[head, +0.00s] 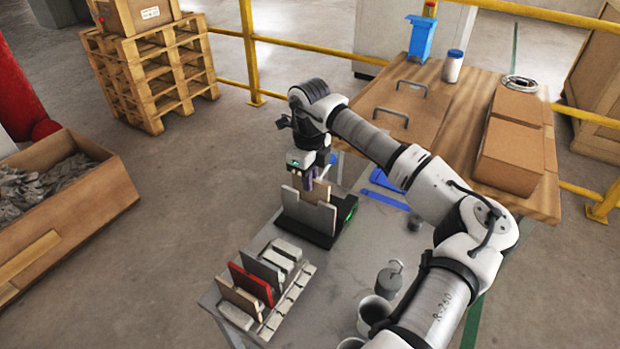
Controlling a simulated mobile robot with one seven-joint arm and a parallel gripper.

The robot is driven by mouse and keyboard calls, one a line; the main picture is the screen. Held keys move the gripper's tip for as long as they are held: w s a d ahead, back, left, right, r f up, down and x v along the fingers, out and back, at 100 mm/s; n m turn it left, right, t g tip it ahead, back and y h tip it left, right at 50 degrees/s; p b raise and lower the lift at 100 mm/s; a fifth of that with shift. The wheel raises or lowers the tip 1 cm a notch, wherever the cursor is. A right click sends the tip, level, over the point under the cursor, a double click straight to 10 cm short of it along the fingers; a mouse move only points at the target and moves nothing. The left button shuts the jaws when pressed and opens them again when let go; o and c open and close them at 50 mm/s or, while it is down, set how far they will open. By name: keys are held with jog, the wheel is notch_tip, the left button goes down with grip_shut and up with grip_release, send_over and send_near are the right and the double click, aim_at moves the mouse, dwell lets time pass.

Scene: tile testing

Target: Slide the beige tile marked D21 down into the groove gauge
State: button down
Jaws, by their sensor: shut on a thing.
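My gripper (308,178) is at the middle of the view, pointing down over the groove gauge. It is shut on a beige tile (315,192), whose upper part shows just below the fingers. The groove gauge (306,231) has a dark base with upright grey plates (310,217) and a small green light at its right. The tile's lower part is hidden behind the front grey plate, so I cannot tell how deep it sits. No D21 mark is readable at this size.
A rack (288,310) with several upright tiles, including a red tile (250,284), stands at the table's front left. Grey cups (374,310) and a metal weight (389,279) stand at the right. Blue tools (385,202) lie behind. Cardboard boxes (510,155) rest on a wooden bench.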

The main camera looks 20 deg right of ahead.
jog(key=shift+f, duration=0.2)
jog(key=shift+f+b, duration=1.25)
jog(key=shift+f, duration=0.1)
jog(key=c, duration=1.5)
grip_release()
